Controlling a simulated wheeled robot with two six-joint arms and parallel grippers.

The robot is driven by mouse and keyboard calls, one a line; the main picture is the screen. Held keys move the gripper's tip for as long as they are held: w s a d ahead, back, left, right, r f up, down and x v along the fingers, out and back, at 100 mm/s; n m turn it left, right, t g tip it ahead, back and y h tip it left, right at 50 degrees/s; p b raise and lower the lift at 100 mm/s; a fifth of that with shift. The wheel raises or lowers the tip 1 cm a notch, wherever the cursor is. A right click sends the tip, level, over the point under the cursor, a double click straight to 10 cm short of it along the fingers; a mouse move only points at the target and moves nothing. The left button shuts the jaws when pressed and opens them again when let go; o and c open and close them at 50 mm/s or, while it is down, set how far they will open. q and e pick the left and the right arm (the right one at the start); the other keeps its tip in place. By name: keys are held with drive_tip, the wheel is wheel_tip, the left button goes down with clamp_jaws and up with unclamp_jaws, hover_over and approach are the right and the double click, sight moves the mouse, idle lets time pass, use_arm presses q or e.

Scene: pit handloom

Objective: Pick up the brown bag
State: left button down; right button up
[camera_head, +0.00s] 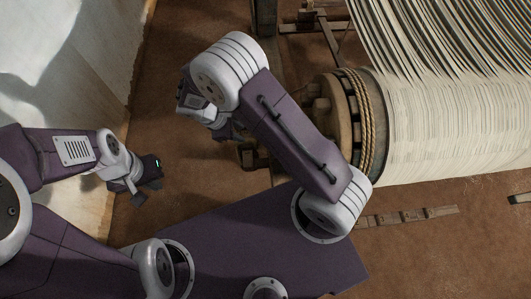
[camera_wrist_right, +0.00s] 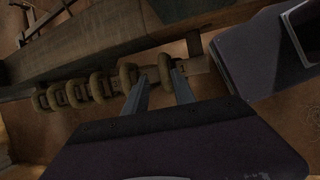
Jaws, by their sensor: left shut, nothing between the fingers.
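I cannot make out a brown bag in either view. My left gripper (camera_head: 146,192) is shut and empty, low at the left of the head view, over the brown floor near the pale wall. My right arm reaches up the middle of the head view, and its own links hide most of its gripper there. In the right wrist view my right gripper (camera_wrist_right: 161,80) has its two fingers apart, with nothing clearly held between them. Beyond the fingertips lies a row of thick tan rings (camera_wrist_right: 75,93) along a bar; whether the fingers touch it I cannot tell.
The loom's wooden roller (camera_head: 335,105), wound with rope, stands right of my right arm. Pale warp threads (camera_head: 450,120) spread from it. A slatted wooden strip (camera_head: 410,216) lies on the floor. A dark beam (camera_wrist_right: 100,42) crosses the wrist view. Brown floor at lower right is mostly clear.

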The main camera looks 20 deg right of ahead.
sight(247, 140)
drive_tip(key=shift+a, duration=0.15)
drive_tip(key=x, duration=0.3)
drive_tip(key=shift+a+f+b, duration=0.2)
drive_tip(key=shift+f+b, duration=0.1)
drive_tip(key=shift+b, duration=0.05)
drive_tip(key=shift+d+f, duration=0.15)
drive_tip(key=x, duration=0.2)
drive_tip(key=b+x, duration=0.1)
drive_tip(key=x, duration=0.1)
drive_tip(key=shift+s+a, duration=0.2)
drive_tip(key=shift+a, duration=0.05)
drive_tip(key=shift+w+d+f, duration=0.15)
drive_tip(key=shift+d+f, duration=0.15)
drive_tip(key=shift+f, duration=0.15)
use_arm(q)
drive_tip(key=shift+a+f, duration=0.65)
drive_tip(key=shift+f, duration=0.3)
use_arm(e)
clamp_jaws()
drive_tip(key=shift+r, duration=0.1)
